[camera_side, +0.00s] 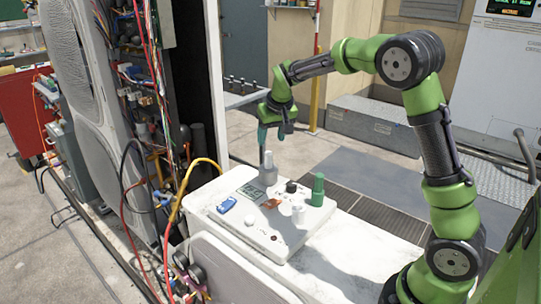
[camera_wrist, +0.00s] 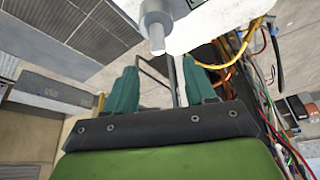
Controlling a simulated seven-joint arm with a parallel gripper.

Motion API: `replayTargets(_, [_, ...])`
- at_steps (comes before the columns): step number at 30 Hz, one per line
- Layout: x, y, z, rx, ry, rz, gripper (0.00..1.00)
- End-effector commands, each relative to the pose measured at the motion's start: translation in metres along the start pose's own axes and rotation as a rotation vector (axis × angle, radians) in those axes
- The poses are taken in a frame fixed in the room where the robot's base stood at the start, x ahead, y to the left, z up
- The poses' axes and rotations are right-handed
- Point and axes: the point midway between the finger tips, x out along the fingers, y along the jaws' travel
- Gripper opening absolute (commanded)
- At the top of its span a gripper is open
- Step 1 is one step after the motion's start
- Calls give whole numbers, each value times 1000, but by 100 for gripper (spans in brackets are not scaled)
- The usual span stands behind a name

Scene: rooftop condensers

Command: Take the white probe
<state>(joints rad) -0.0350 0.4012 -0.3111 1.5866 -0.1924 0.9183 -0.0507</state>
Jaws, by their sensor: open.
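A white cylinder (camera_side: 298,214), which looks like the white probe, stands upright near the right front of the white instrument panel (camera_side: 232,232). A taller grey cylinder with a narrower top (camera_side: 268,175) stands at the panel's far edge. It also shows at the top of the wrist view (camera_wrist: 155,22). The white cylinder cannot be made out in the wrist view. My gripper (camera_side: 272,133) has teal fingers, is open and empty, and hangs above the grey cylinder, apart from it. In the wrist view, the fingers (camera_wrist: 161,88) are spread with nothing between them.
A green cylinder (camera_side: 318,190), a black knob (camera_side: 291,186), an orange part (camera_side: 271,203), a blue part (camera_side: 227,205) and a display (camera_side: 251,192) crowd the panel. An open condenser with loose wires (camera_side: 145,90) stands left. The white bench top (camera_side: 355,260) is clear at right.

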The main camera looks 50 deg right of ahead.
Motion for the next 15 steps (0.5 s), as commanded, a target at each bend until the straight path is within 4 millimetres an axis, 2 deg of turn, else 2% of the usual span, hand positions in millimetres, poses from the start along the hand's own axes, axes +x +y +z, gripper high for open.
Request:
replayTargets(1, [11, 1, 1, 1, -4, 3, 55])
replayTargets(3, [22, 1, 0, 1, -2, 2, 55])
replayTargets(11, [41, 1, 1, 1, -1, 0, 55])
replayTargets(15, [62, 3, 2, 1, -3, 1, 55])
